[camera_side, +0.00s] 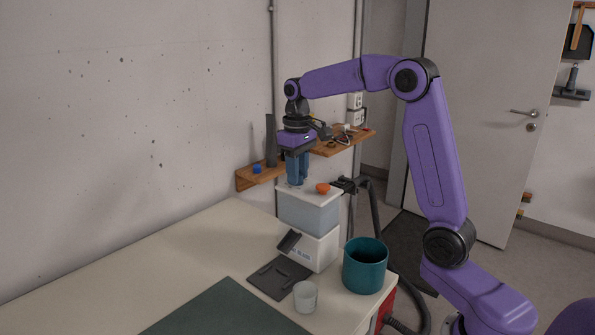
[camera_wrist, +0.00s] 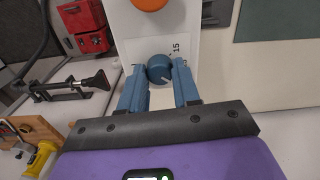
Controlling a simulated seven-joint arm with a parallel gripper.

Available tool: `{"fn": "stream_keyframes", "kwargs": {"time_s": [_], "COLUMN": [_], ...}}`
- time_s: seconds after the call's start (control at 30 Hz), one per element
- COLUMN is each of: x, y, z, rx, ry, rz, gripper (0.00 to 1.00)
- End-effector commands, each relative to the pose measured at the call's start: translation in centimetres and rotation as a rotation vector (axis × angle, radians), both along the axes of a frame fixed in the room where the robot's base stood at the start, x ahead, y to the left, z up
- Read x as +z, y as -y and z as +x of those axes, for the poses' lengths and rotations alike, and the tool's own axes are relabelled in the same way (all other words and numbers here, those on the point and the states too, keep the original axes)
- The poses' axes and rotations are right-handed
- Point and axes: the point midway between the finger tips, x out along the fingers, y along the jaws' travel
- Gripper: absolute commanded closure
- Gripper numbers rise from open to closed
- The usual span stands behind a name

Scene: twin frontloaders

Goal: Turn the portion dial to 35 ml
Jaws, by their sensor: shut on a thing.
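The portion dial (camera_wrist: 158,68) is a small round dark blue knob on the white lid in the wrist view. A short light mark shows on its face; exactly which value it indicates is hard to tell. The printed number 15 (camera_wrist: 177,47) is beside it; no 35 is readable. My gripper (camera_wrist: 159,76) has its blue fingers on both sides of the dial and is shut on it. In the side view my gripper (camera_side: 297,180) points down onto the lid of the dispenser (camera_side: 309,211), and its fingers hide the dial.
An orange knob (camera_side: 322,188) is on the lid close to my gripper. A teal pot (camera_side: 365,267), a white cup (camera_side: 306,296) and a dark tray (camera_side: 279,278) stand near the dispenser. A wooden shelf (camera_side: 340,142) is behind. The table's left side is clear.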

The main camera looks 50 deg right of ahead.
Motion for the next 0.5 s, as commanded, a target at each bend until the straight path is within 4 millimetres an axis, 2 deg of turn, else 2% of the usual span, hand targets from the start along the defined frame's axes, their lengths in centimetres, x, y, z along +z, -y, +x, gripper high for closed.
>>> {"fn": "stream_keyframes", "kwargs": {"time_s": [0.5], "x": [0.13], "y": [-0.01], "z": [0.06], "rx": [-0.092], "ry": [0.004], "rz": [0.000], "gripper": [0.99]}}
